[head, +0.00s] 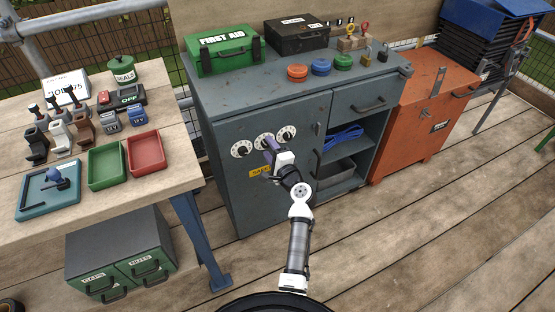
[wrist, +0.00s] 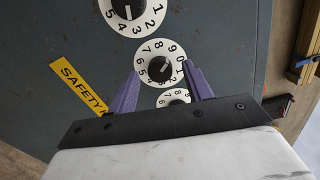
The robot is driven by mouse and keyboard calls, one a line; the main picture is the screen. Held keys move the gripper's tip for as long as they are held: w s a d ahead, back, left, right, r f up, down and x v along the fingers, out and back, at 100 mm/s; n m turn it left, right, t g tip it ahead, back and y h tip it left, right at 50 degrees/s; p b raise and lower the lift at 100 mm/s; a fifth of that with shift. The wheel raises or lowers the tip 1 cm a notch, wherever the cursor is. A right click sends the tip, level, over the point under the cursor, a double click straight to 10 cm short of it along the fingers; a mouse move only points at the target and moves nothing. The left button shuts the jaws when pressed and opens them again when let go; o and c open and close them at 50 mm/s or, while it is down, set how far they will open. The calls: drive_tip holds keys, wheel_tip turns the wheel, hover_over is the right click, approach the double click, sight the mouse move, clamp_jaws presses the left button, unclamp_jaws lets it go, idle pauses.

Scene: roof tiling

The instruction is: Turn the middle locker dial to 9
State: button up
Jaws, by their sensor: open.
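The grey locker (head: 222,185) has three white dials with black knobs in a row on its door. The middle dial (head: 264,141) is partly covered by my gripper in the head view. In the wrist view the middle dial (wrist: 148,59) lies between my two purple fingertips, one on each side of its knob. My gripper (wrist: 161,68) is open; contact with the knob cannot be told. A short white mark shows on the black knob, but the number it points to is unclear. The left dial (head: 241,148) and right dial (head: 286,134) stand on either side.
A yellow safety label (head: 260,171) is below the dials. A first aid box (head: 222,53) and a black case (head: 298,35) stand on the locker top. A workbench (head: 95,195) with trays is at left, an orange chest (head: 410,120) at right.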

drive_tip(key=b+v, duration=0.2)
drive_tip(key=v, duration=1.1)
